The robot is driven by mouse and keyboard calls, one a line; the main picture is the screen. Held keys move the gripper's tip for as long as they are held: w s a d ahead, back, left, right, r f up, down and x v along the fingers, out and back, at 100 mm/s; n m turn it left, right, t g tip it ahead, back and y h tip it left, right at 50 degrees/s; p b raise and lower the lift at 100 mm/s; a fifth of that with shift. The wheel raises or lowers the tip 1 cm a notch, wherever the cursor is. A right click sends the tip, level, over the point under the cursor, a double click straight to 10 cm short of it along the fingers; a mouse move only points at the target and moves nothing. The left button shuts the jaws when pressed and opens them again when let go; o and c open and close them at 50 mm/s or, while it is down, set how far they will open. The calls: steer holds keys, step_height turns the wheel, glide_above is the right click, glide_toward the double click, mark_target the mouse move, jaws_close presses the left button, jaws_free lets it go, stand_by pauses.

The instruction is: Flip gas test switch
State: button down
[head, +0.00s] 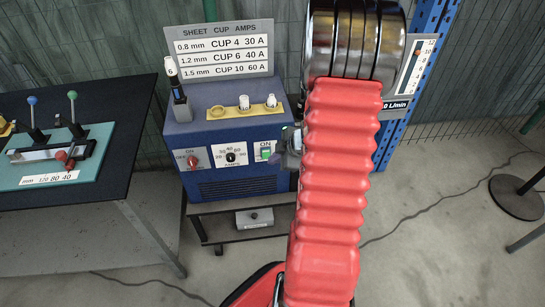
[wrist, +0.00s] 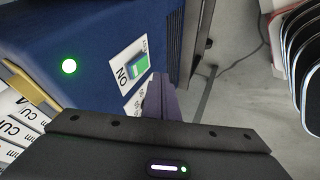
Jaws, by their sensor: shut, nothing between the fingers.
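A green rocker switch (head: 265,152) sits on a white plate marked ON, on the right of the blue machine's front panel (head: 240,185). It also shows in the wrist view (wrist: 138,66), left of and beyond my fingers; I cannot read its lower label. My gripper (head: 279,158) is just right of the switch plate in the head view, mostly hidden behind my red arm. In the wrist view its dark fingers (wrist: 158,88) are shut together and empty, their tips close to the plate's edge. I cannot tell whether they touch the panel.
The panel also has a red knob (head: 192,161) and a black AMPS dial (head: 231,155). A yellow cup holder (head: 243,111), a torch (head: 178,95) and a chart (head: 225,50) stand on top. A green lamp (wrist: 69,66) glows nearby. A dark bench (head: 95,105) stands left.

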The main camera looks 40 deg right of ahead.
steer(key=v, duration=0.8)
steer(key=shift+s+r, duration=0.25)
steer(key=shift+r, duration=0.1)
steer(key=shift+s+a+f, duration=0.1)
steer(key=shift+a+f, duration=0.1)
steer(key=shift+f, duration=0.45)
